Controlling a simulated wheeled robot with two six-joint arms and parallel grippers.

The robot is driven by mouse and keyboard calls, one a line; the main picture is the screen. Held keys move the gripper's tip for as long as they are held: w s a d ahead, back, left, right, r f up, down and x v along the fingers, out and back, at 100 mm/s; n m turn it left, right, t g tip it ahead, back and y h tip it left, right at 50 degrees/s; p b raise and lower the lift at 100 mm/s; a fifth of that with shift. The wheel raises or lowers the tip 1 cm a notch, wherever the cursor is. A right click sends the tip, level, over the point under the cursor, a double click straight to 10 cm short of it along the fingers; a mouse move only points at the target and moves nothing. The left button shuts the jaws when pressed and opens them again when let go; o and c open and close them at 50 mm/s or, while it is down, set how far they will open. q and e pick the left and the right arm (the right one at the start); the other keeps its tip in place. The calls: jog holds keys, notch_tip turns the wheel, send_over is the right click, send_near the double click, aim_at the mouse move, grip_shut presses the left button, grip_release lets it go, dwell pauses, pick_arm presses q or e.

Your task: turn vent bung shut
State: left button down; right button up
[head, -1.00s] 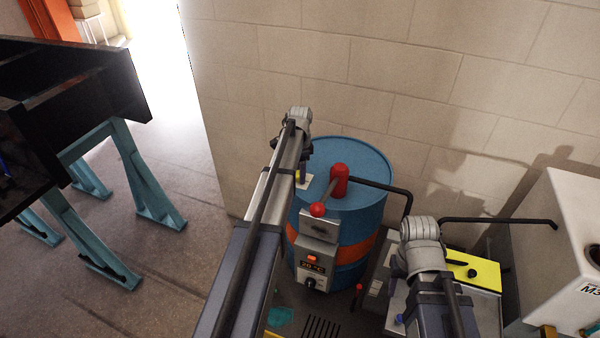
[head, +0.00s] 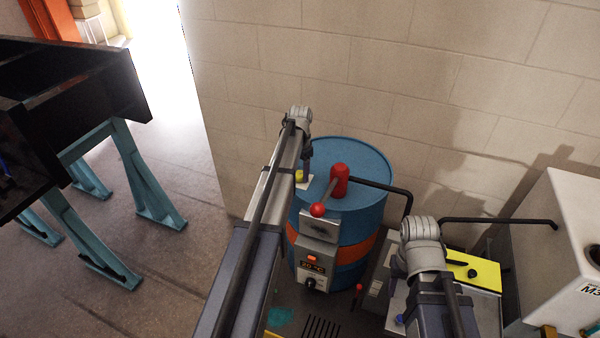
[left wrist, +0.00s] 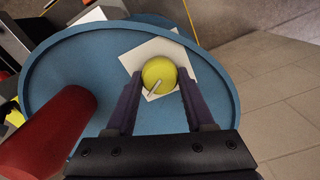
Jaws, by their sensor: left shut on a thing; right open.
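The vent bung is a round yellow cap (left wrist: 159,73) with a pale bar mark, set over a white square label (left wrist: 150,50) on the blue drum's lid (left wrist: 60,75). In the head view the bung (head: 299,175) shows beside my left gripper (head: 306,168). In the left wrist view my left gripper (left wrist: 160,95) has one finger on each side of the bung and is shut on it. My right gripper (head: 398,268) is open, pointing down over the equipment at the right; its fingertips are partly hidden by the arm.
A red pump head (head: 339,180) with a red-knobbed lever stands on the drum close to the bung. A black pipe (head: 385,187) runs right from it. A control box (head: 316,265) is at the drum's front. A white cabinet (head: 560,250) stands right; the wall is behind.

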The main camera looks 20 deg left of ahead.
aim_at(299, 173)
pick_arm(q)
jog(key=n, duration=1.1)
jog(key=shift+a, duration=0.1)
jog(key=shift+n, duration=0.5)
jog(key=shift+c, duration=1.3)
grip_release()
notch_tip(299, 173, up, 8)
jog(key=p, duration=0.8)
jog(key=shift+f, duration=0.1)
